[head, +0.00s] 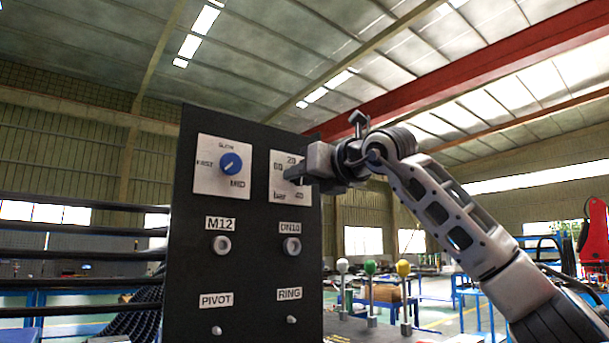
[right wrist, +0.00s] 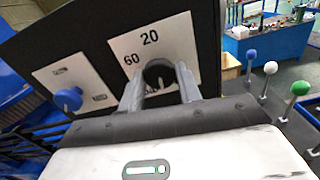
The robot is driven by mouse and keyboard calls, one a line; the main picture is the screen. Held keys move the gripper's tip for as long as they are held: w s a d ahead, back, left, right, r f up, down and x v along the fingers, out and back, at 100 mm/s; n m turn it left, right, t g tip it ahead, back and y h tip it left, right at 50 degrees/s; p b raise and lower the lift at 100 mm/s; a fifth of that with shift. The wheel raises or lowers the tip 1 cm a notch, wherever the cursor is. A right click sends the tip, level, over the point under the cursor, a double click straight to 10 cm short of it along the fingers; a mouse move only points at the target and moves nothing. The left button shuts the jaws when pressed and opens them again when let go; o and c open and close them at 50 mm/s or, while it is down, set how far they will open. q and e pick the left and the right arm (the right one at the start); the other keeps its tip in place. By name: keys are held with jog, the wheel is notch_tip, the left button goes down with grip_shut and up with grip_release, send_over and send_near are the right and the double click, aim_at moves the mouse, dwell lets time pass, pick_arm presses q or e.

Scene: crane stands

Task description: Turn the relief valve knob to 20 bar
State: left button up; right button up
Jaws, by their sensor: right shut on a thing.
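The relief valve dial is a white plate (head: 278,196) at the upper right of a black panel, marked 20 at the top, 60 at left, 40 at lower right and "bar" at the bottom. In the head view my right gripper (head: 291,174) comes from the right and covers its knob. In the right wrist view the dark knob (right wrist: 159,71) sits between the two fingers of my right gripper (right wrist: 160,86), which is shut on it. Where the knob points cannot be told clearly. My left gripper is not in view.
Left of it on the black panel (head: 195,260) is a blue knob (head: 231,164) on a SLOW, MID, FAST plate. Below are M12 and DN10 fittings and PIVOT and RING pegs. White, green and yellow ball-topped levers (head: 370,268) stand right of the panel.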

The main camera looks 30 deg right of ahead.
pick_arm(q)
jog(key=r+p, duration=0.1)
jog(key=p, duration=0.1)
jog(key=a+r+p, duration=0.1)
jog(key=p, duration=0.2)
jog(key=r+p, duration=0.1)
jog(key=p, duration=0.2)
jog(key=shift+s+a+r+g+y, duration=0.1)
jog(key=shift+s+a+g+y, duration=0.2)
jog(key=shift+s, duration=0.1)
pick_arm(e)
jog(key=n, duration=1.8)
jog(key=shift+d+r+n, duration=0.1)
jog(key=shift+n, duration=0.2)
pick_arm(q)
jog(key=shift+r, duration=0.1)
pick_arm(e)
jog(key=shift+n, duration=0.3)
jog(key=o, duration=1)
jog(key=shift+c, duration=0.2)
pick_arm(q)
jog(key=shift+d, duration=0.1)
